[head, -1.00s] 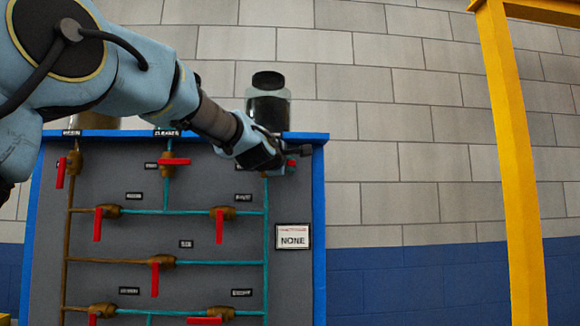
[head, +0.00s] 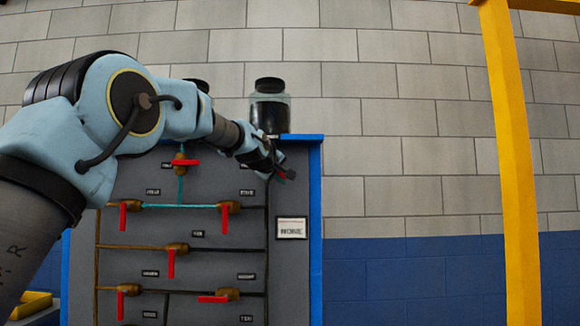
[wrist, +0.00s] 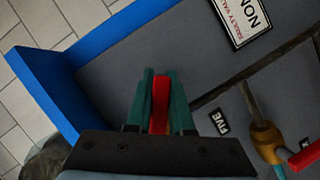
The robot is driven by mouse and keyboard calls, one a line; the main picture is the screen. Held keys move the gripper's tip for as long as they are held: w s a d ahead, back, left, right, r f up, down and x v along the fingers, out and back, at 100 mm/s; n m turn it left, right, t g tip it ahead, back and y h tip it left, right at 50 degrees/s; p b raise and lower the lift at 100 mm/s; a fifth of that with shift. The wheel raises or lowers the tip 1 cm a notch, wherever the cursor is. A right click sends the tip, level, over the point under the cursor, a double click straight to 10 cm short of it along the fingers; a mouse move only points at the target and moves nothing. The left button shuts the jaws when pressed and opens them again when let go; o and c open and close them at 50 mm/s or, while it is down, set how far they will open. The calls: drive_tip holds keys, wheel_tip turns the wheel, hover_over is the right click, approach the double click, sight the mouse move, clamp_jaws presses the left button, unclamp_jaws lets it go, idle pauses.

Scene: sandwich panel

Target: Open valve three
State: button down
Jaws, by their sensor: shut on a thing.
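My gripper (head: 285,175) is at the top right of the grey valve panel (head: 140,228), below the dark jar. In the wrist view its two teal fingers are shut on a red valve handle (wrist: 160,103). In the head view the gripper points down and right, with a bit of red showing at its tips. The valve's body and number label are hidden behind my gripper, so I cannot read that it is valve three. The valve labelled FIVE (wrist: 265,140) is close by, below it on the panel; its red handle (head: 223,220) hangs down.
Other red-handled valves, such as the top middle one (head: 185,163), sit close around. A jar with dark contents (head: 269,108) stands on the blue frame (head: 316,210). A small sign (head: 292,228) is at the right. A yellow post (head: 514,170) stands farther right.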

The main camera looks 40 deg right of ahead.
drive_tip(key=shift+w+a+f+m+y+p, duration=0.2)
drive_tip(key=shift+f+m+y+p, duration=0.15)
drive_tip(key=shift+m, duration=0.2)
drive_tip(key=shift+w+a+f+m+y+p, duration=0.1)
drive_tip(key=shift+a+f+m+y+p, duration=0.1)
drive_tip(key=shift+m+y, duration=0.25)
drive_tip(key=shift+w+a+f+m+t+y, duration=0.4)
drive_tip(key=shift+a+f+m+t, duration=0.1)
drive_tip(key=shift+m, duration=0.6)
drive_tip(key=shift+w+a+f+m+t+y+b, duration=0.3)
drive_tip(key=shift+w+a+m+t+y+b, duration=0.25)
drive_tip(key=shift+m, duration=0.45)
drive_tip(key=shift+w+a+m+y, duration=0.3)
drive_tip(key=shift+a+m+y, duration=0.15)
drive_tip(key=shift+m+y, duration=0.15)
drive_tip(key=shift+w, duration=0.1)
drive_tip(key=c, duration=0.8)
unclamp_jaws()
drive_tip(key=shift+r, duration=0.1)
drive_tip(key=shift+a, duration=0.1)
drive_tip(key=b+v, duration=0.4)
drive_tip(key=v, duration=0.6)
drive_tip(key=shift+s+a, duration=0.25)
drive_tip(key=shift+s, duration=0.1)
